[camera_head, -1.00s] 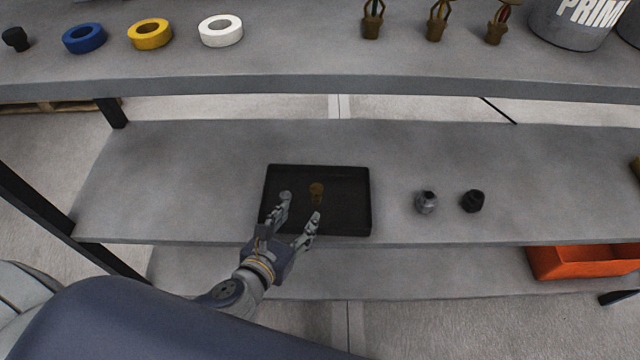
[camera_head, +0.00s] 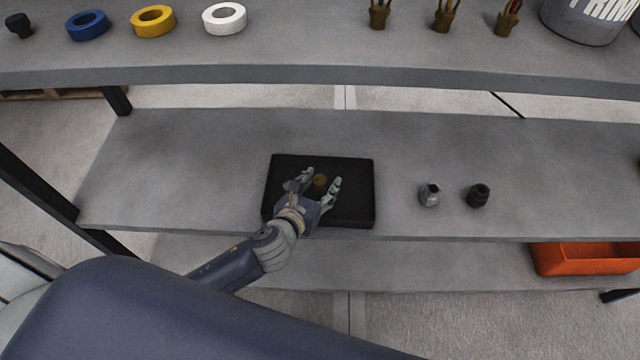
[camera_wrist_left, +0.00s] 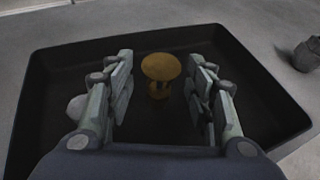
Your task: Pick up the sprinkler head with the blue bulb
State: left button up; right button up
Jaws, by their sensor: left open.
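A brass-coloured sprinkler head (camera_head: 320,181) stands in a black tray (camera_head: 358,190) on the lower shelf. It also shows in the left wrist view (camera_wrist_left: 160,72), with a round disc on top; its bulb colour cannot be seen. My left gripper (camera_head: 320,178) is open, with one finger on each side of the sprinkler head. In the left wrist view the fingers (camera_wrist_left: 160,85) are apart from it. Several more brass sprinkler heads (camera_head: 446,16) stand on the upper shelf, cut off by the frame; their bulb colours are not clear. My right gripper is not in view.
A grey fitting (camera_head: 429,195) and a black fitting (camera_head: 478,195) stand right of the tray. Blue (camera_head: 88,25), yellow (camera_head: 153,21) and white (camera_head: 224,18) tape rolls lie on the upper shelf (camera_head: 280,74), whose edge overhangs behind. An orange bin (camera_head: 580,260) sits lower right.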

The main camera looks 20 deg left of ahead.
aim_at(321, 181)
pick_arm(q)
jog(key=shift+w, duration=0.15)
grip_shut()
dwell(0.4)
jog(key=shift+r, duration=0.45)
jog(key=r, duration=0.2)
jog(key=shift+s+d+r+p, duration=0.15)
jog(key=shift+s+r+p, duration=0.1)
jog(key=shift+r+p, duration=0.15)
jog(key=s+d, duration=0.3)
jog(key=s, duration=0.3)
jog(key=s+d+r+b, duration=0.1)
jog(key=s+d, duration=0.3)
jog(key=s, duration=0.3)
jog(key=shift+s+d+r, duration=0.2)
jog(key=shift+r, duration=0.05)
